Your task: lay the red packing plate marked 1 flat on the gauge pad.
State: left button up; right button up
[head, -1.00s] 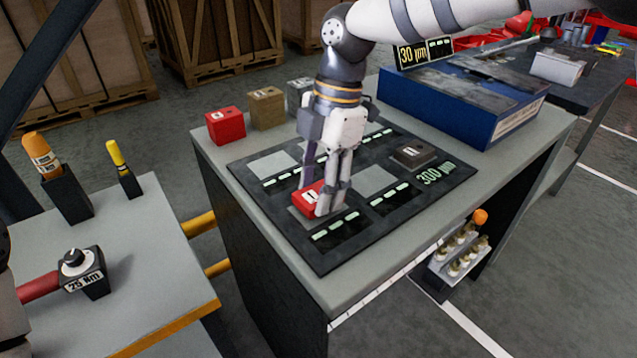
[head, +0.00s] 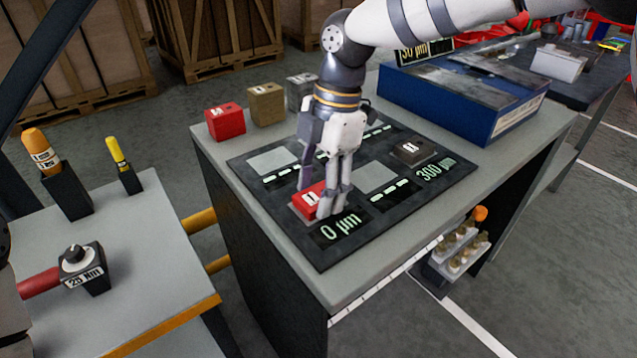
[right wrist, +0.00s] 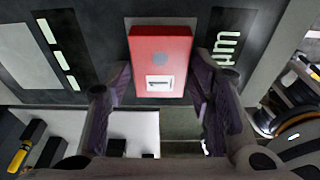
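The red packing plate marked 1 (head: 311,197) is at the front left pad of the dark gauge board (head: 325,259); it looks flat and at the pad's surface. A strip of the grey gauge pad (head: 295,209) shows at its edge. The readout in front shows 0 µm. My right gripper (head: 318,190) points down with its fingers on either side of the plate. In the right wrist view the plate (right wrist: 163,60) sits between the fingertips (right wrist: 160,80), which appear to touch its sides. My left gripper is not in view.
A dark block marked II (head: 413,151) sits on another pad reading 300 µm. Bare pads (head: 272,162) lie behind. Red (head: 225,122), tan (head: 267,105) and grey (head: 301,91) blocks stand at the back left. A blue case (head: 465,95) stands at the back right.

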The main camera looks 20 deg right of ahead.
jog(key=shift+o, duration=0.7)
jog(key=v, duration=1.2)
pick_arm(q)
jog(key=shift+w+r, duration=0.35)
pick_arm(e)
jog(key=a+v, duration=0.1)
jog(key=v, duration=0.5)
jog(key=shift+s, duration=0.2)
